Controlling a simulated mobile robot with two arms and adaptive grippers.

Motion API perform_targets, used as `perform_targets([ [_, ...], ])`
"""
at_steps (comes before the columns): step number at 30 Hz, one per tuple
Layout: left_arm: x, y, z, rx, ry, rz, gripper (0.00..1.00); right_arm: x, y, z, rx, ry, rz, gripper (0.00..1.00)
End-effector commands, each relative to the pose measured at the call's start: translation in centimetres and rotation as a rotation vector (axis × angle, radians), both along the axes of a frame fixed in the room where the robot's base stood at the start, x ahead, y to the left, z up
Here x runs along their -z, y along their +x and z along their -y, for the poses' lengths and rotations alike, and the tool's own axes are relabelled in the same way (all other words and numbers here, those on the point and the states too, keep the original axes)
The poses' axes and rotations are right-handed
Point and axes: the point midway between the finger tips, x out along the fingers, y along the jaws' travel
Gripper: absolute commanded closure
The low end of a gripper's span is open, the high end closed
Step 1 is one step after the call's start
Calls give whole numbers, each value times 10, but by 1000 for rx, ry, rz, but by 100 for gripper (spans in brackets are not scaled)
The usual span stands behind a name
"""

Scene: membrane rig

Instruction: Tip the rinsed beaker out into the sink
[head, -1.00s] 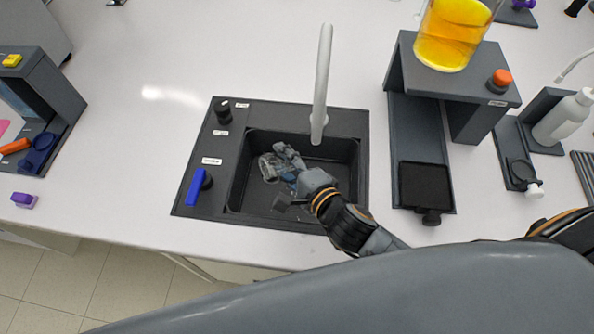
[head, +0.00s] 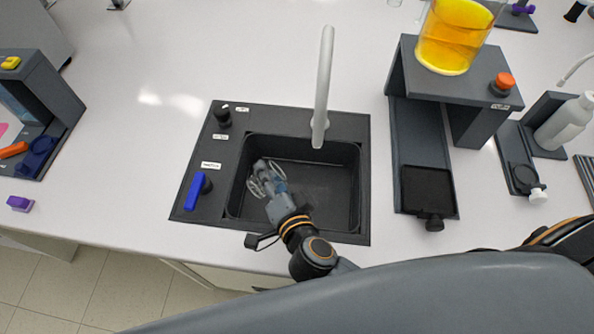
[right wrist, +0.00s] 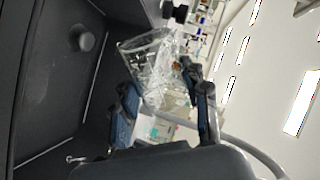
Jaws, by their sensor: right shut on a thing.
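The clear glass beaker (head: 257,183) is held over the left part of the dark sink basin (head: 330,188) in the head view. My right gripper (head: 270,182) is shut on it. In the right wrist view the beaker (right wrist: 150,52) sits between the two blue-padded fingers and looks tilted. I cannot tell whether any liquid is in it. The sink's round drain (right wrist: 87,41) shows at the left there. My left gripper is not in view.
A pale faucet (head: 322,95) rises behind the basin. A blue lever (head: 194,192) and a black knob (head: 222,114) are on the sink's left panel. A grey stand (head: 470,88) with a yellow-filled vessel (head: 452,38) is to the right. The counter left of the sink is mostly clear.

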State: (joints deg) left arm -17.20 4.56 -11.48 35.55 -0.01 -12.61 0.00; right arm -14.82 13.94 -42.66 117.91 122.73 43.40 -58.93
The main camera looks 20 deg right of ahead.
Motion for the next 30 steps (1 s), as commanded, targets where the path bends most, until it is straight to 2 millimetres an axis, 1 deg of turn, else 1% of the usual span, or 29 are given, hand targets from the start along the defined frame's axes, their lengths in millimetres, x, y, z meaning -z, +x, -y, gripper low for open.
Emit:
perform_targets([
  [1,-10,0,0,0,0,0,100,-3,0,-1,-1,-39,8,87],
  [10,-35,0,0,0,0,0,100,7,0,-3,-1,-284,79,87],
  [12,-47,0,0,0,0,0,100,1,-1,-5,-1,-329,92,87],
  [16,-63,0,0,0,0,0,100,-5,-2,-8,0,-422,118,87],
  [21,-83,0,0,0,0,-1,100,-14,-6,-22,0,-566,159,87],
  [29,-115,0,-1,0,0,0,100,-40,-9,-35,0,-714,200,87],
  [30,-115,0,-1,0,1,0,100,-38,-10,-38,0,-753,209,87],
])
